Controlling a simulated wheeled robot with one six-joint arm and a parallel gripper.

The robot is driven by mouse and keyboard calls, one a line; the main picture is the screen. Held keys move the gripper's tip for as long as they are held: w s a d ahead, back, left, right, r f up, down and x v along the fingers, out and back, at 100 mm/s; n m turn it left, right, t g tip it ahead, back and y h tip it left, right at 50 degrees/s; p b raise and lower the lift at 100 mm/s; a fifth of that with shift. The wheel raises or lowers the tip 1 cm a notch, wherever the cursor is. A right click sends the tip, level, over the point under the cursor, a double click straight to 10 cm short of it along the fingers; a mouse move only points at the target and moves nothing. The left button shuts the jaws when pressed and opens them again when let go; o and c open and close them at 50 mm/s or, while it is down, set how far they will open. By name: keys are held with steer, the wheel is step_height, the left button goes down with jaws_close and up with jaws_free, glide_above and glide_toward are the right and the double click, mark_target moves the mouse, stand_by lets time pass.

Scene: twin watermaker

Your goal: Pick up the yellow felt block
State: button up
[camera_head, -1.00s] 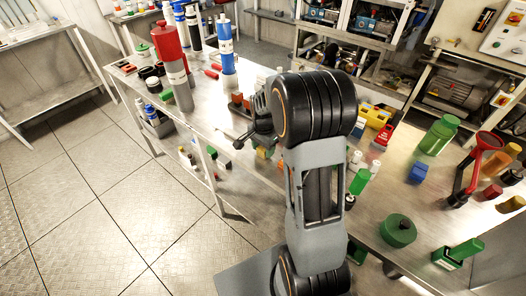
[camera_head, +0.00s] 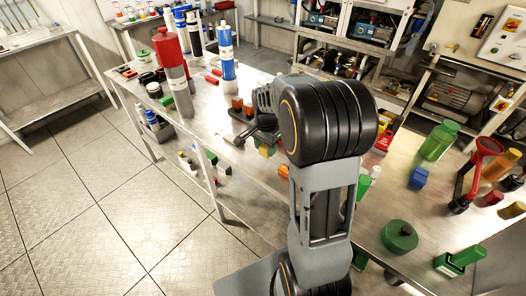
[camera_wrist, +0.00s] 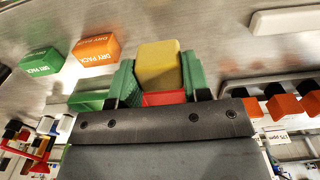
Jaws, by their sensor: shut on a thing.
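The yellow felt block (camera_wrist: 158,62) is in the wrist view, upper middle, between the two green fingers of my gripper (camera_wrist: 158,78). The fingers are shut on its sides. A red surface shows between the fingers just below the block. The block's far end sticks out past the fingertips, over a bare metal surface. I cannot tell from this view whether it touches that surface.
A green dry pack (camera_wrist: 42,62) and an orange dry pack (camera_wrist: 97,48) lie left of the block. A rack with orange pieces (camera_wrist: 285,105) is at right, with a white bar (camera_wrist: 287,20) beyond. Tall red-grey (camera_head: 173,70) and blue (camera_head: 228,55) cylinders stand on the bench.

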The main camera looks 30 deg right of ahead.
steer(key=s+d+r, duration=0.2)
steer(key=s+r, duration=0.6)
steer(key=s, duration=0.4)
steer(key=shift+s+r+b, duration=0.2)
steer(key=shift+s+b, duration=0.1)
steer(key=shift+b, duration=0.15)
steer(key=shift+o, duration=1.4)
steer(key=shift+c, duration=1)
